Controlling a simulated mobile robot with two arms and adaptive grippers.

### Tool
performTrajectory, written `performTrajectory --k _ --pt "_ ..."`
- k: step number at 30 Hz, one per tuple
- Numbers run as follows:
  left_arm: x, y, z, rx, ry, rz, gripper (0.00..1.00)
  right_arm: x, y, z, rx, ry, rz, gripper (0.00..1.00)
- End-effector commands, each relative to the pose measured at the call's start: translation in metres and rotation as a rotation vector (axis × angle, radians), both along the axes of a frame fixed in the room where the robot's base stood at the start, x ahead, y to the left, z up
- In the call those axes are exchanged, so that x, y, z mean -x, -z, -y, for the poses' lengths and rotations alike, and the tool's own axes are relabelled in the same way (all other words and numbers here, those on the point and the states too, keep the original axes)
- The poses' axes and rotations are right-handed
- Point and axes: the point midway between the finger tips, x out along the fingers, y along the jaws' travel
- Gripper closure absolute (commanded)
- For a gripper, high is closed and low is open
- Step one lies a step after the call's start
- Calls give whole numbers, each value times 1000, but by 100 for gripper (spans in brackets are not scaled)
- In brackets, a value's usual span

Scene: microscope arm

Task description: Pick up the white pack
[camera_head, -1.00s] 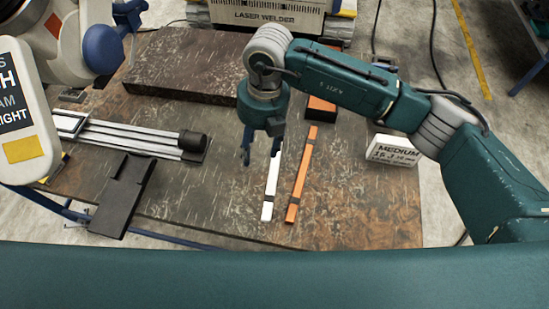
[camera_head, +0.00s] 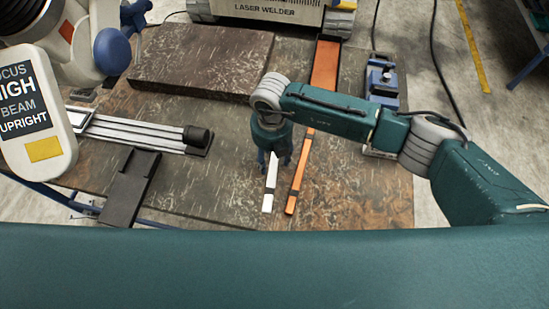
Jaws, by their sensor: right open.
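The white pack (camera_head: 267,203) is a long narrow white bar with a dark band. It lies on the brown worktable (camera_head: 225,200), its near end clear and its far part hidden under my right gripper. My right gripper (camera_head: 275,163) points down over the pack's far part. Its fingers are apart, one on each side of the bar. I cannot tell how high they are above the table. My left gripper is not in view.
An orange bar (camera_head: 297,182) lies close to the right of the pack. A dark slab (camera_head: 200,60) lies behind. A rail (camera_head: 140,132) and a black tray (camera_head: 131,188) are at left. A blue device (camera_head: 383,80) stands at right. A white labelled microscope head (camera_head: 45,105) is at far left.

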Motion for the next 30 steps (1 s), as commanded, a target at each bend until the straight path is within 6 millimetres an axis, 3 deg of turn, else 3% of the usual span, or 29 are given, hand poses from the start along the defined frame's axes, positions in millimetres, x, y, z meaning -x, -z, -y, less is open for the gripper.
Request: performTrajectory --k 7,12,15,25,30 --pt "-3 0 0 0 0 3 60 0 2 -1 -2 -1 1 51" --pt "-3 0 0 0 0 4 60 0 1 -1 -2 -1 1 85" --pt "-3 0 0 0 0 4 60 0 1 -1 -2 -1 0 100" --pt "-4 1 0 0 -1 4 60 -1 -2 -1 -3 -1 2 100" --pt "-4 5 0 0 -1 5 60 -2 -18 -2 -6 -2 4 100"
